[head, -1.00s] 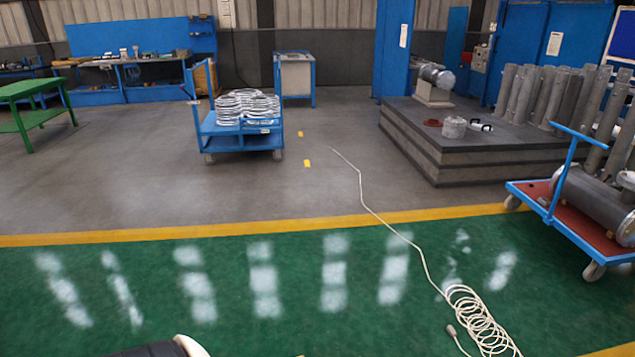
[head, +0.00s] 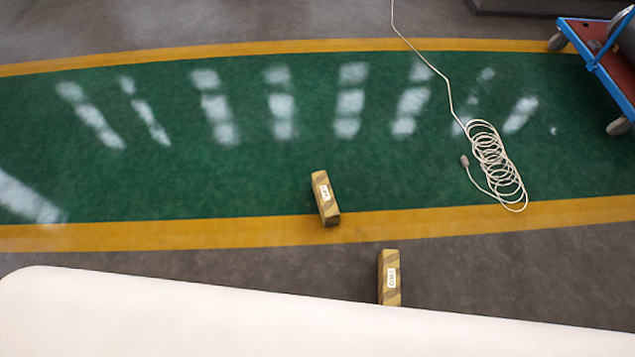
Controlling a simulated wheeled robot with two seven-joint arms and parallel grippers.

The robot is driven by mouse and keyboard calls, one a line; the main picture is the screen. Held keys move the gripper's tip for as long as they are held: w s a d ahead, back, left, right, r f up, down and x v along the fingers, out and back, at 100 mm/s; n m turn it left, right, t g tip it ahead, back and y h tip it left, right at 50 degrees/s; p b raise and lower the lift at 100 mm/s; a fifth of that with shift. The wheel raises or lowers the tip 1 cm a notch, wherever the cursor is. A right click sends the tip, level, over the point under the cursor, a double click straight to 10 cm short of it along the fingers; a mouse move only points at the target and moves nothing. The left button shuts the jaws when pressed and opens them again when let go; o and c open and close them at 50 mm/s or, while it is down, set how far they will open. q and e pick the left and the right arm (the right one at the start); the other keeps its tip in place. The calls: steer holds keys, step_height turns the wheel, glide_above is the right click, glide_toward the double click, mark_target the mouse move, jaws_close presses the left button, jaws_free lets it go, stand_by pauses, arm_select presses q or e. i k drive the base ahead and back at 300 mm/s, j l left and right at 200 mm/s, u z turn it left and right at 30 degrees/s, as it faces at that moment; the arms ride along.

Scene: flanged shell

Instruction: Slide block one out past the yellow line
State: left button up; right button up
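Two tan blocks with dark diagonal stripes and white labels show in the head view. One block (head: 322,188) stands on the green floor, its lower end overlapping the near yellow line (head: 150,236) in the picture. The other block (head: 387,268) stands closer to me on the grey floor, on the near side of that line. Its bottom is partly hidden by a large white shape. The label print is too small to read, so I cannot tell which is block one. Neither gripper is in view.
A large smooth white shape (head: 180,315) fills the bottom of the view. A coiled pale cable (head: 497,165) lies on the green floor at right. A blue cart (head: 600,65) stands at the upper right. A second yellow line (head: 250,49) runs farther off. The green floor left of the blocks is clear.

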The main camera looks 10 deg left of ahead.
mark_target(327, 206)
steer(key=u, duration=0.15)
steer(key=z, duration=0.6)
steer(key=i+j+z, duration=0.1)
steer(key=j+z, duration=0.55)
steer(key=z, duration=0.3)
steer(key=j+z, duration=0.75)
steer(key=z, duration=0.15)
steer(key=k, duration=0.05)
